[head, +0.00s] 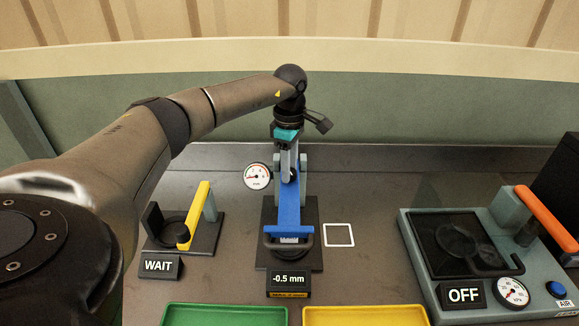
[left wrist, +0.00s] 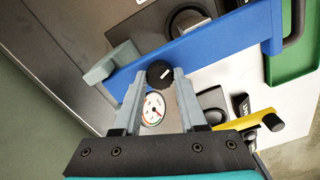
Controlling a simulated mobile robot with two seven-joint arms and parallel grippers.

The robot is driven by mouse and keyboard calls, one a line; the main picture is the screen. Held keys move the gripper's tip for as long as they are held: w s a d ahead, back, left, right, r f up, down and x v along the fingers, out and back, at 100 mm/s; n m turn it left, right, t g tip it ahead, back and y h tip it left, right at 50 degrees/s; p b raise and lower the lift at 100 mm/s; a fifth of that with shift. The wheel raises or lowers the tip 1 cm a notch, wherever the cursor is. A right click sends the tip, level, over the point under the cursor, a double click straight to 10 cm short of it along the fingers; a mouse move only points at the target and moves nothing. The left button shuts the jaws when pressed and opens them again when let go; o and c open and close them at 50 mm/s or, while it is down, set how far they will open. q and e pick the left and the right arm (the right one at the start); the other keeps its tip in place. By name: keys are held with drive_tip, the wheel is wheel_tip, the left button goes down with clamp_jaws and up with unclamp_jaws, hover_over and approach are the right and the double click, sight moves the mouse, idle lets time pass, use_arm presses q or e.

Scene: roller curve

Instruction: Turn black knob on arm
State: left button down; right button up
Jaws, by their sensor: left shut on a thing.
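The blue arm (head: 289,207) stands in the middle of the bench on a black base, with a dark handle bar across its near end. It crosses the left wrist view diagonally (left wrist: 225,42). The black knob (left wrist: 160,73) has a white mark and sits at the edge of the blue arm in the left wrist view. My left gripper (left wrist: 160,78) has its two grey fingertips on either side of the knob, closed on it. In the head view my left gripper (head: 291,168) reaches down at the far part of the arm and mostly hides the knob.
A dial gauge (head: 257,176) is left of the arm. A display (head: 288,281) reads -0.5 mm. A yellow-lever fixture (head: 205,235) has a WAIT sign (head: 159,266). A station with an OFF sign (head: 463,295) stands right. Green (head: 225,314) and yellow (head: 364,314) trays lie in front.

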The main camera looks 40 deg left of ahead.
use_arm(q)
drive_tip(key=shift+w+r+m, duration=0.1)
drive_tip(key=shift+m, duration=0.5)
drive_tip(key=shift+c, duration=2.3)
unclamp_jaws()
wheel_tip(320, 180, up, 15)
